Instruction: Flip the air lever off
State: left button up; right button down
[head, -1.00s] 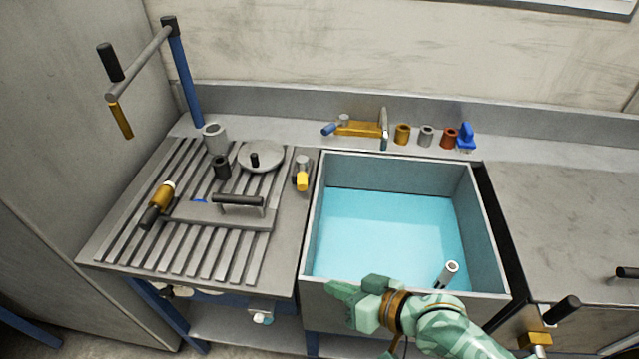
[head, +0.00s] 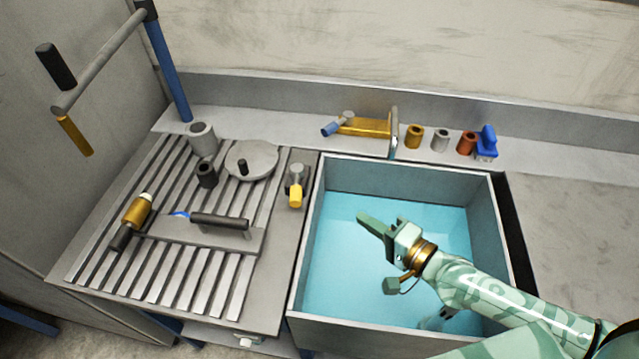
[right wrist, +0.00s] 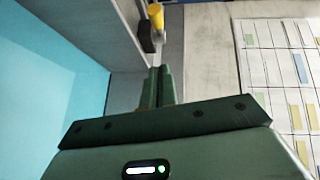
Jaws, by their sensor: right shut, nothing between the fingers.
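The air lever (head: 295,195), with a yellow tip on a grey fitting, sits on the metal strip between the slatted drainboard and the basin. My right gripper (head: 363,221) is shut and empty, above the water-filled basin and to the right of the lever, apart from it. In the right wrist view, the shut fingers (right wrist: 160,72) point toward a yellow-tipped piece (right wrist: 156,17) that looks like the lever, with a gap between. My left gripper is not in view.
The basin (head: 312,240) has raised walls; its left wall stands between my right gripper and the lever. A plate-like lid (head: 262,158), grey cups, a handled press (head: 205,236) and a brass-collared tool (head: 132,218) lie on the drainboard. A brass tap (head: 362,127) stands behind the basin.

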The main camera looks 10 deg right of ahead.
aim_at(299, 194)
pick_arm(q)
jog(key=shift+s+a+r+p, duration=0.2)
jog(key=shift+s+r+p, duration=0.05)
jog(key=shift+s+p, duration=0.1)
pick_arm(e)
jog(key=s+a+x, duration=0.1)
jog(key=a+x, duration=0.1)
jog(key=x, duration=1)
jog(key=shift+a, duration=0.45)
jog(key=shift+f, duration=0.15)
jog(key=h+p, duration=0.1)
jog(key=p, duration=0.1)
jog(key=a+m+t+h+p, duration=0.1)
jog(key=p, duration=0.1)
jog(key=shift+a+r+m, duration=0.3)
jog(key=shift+a+r, duration=0.05)
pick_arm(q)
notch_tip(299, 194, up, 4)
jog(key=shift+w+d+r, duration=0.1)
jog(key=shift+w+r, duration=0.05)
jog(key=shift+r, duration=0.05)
pick_arm(e)
jog(key=shift+s+a+f+m+h, duration=0.15)
jog(key=shift+f+m+h, duration=0.15)
jog(key=shift+f+h, duration=0.1)
